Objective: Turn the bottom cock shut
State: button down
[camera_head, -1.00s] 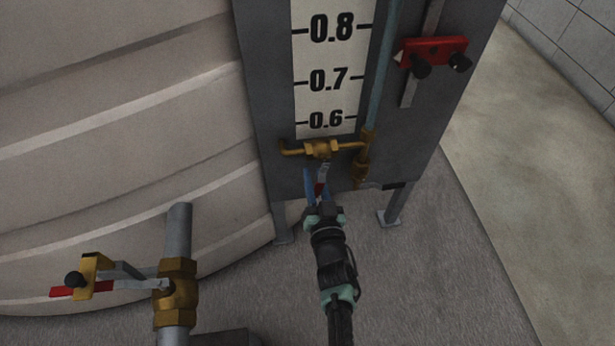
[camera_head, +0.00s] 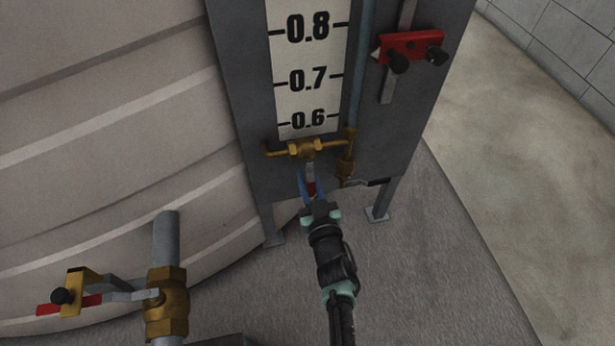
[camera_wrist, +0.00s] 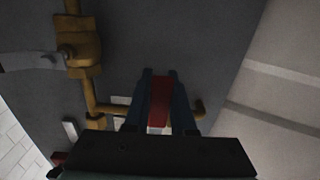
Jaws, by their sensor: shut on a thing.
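The bottom cock (camera_head: 308,150) is a brass valve on the short pipe under the gauge scale, near the lower edge of the grey panel. Its lever hangs down from it and ends in a red grip (camera_head: 311,188). My gripper (camera_head: 308,184) is below the cock, its blue fingers shut on the lever's red grip. In the wrist view, the red grip (camera_wrist: 161,98) sits between the two dark blue fingers (camera_wrist: 160,76). The fingers and my gripper body partly hide the lever and pipe.
A smaller brass drain cock (camera_head: 345,170) with a black-tipped lever (camera_head: 373,182) is just right of the held lever. A red clamp (camera_head: 411,46) is higher on the panel. A pipe valve (camera_head: 167,300) stands at lower left, beside the ribbed tank (camera_head: 105,130).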

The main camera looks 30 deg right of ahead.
jog(key=c, duration=0.7)
grip_release()
jog(key=shift+c, duration=0.2)
jog(key=shift+s, duration=0.1)
jog(key=p+v, duration=0.5)
jog(key=v, duration=0.8)
